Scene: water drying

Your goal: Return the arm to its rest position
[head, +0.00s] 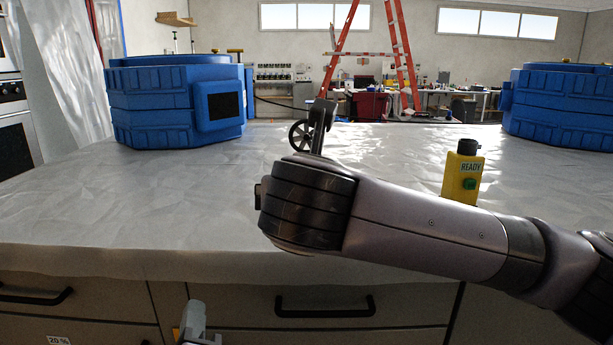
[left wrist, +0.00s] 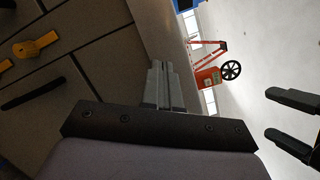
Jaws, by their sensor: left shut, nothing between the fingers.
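My left gripper (head: 195,320) shows at the bottom edge of the head view, low in front of the drawers and below the tabletop. In the left wrist view its two grey fingers (left wrist: 163,85) lie together, shut with nothing between them. My other arm comes in from the right across the head view, above the table's front edge. I cannot make out its gripper clearly. Two dark finger-like pieces stand apart at the right edge of the left wrist view; I cannot tell what they belong to.
The table (head: 120,205) has a crumpled white cover. A blue machine (head: 165,100) stands on its left and another (head: 562,105) on its right. A black wheel (head: 300,135) shows behind my arm. Drawer handles (head: 325,306) stick out below.

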